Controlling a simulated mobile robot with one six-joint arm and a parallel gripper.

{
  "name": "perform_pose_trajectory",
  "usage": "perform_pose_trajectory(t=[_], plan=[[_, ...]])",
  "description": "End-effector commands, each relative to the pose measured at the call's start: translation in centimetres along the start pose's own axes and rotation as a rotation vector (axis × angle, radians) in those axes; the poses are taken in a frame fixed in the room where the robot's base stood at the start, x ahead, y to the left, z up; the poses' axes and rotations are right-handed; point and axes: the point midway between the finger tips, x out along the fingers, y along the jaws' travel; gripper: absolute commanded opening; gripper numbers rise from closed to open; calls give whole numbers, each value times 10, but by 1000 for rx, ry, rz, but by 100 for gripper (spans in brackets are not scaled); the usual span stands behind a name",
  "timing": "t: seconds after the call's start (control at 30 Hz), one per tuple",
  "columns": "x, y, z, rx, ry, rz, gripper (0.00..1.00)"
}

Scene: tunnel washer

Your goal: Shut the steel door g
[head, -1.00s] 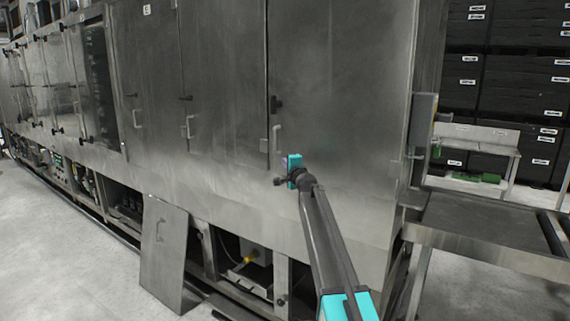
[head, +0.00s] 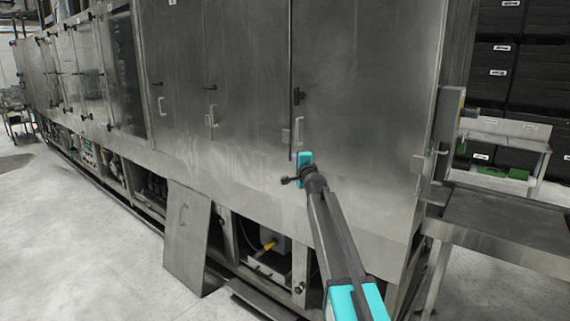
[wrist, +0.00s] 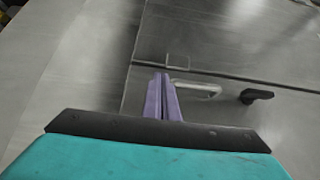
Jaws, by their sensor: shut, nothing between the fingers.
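Tall steel doors line the washer, and I cannot read a letter g on any of them. The steel door panel (head: 365,95) nearest my gripper has a dark vertical seam along its left edge. The head view does not settle how far this door stands open. In the wrist view, my gripper's purple fingers (wrist: 161,80) are together and empty, with a pale handle (wrist: 197,89) and a black latch (wrist: 256,96) just beyond them. I cannot tell whether they touch steel.
A loose steel panel (head: 187,237) leans against the washer's base at lower left, above open floor (head: 90,250). A steel table (head: 505,220) adjoins the washer's right end. A grey box (head: 448,115) juts from the washer's corner. Black crates (head: 540,80) are stacked behind.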

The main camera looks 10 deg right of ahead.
Motion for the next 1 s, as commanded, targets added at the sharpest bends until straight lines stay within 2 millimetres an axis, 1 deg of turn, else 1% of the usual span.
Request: perform_pose_trajectory(t=[0.03,0.2,0.43,0.63,1.0], plan=[[-7,0,6,-1,-1,-1,0],[-20,0,23,-1,-2,1,0],[-34,0,42,-1,-2,1,0],[-39,0,48,0,-2,0,0],[-39,1,49,0,-2,1,0]])
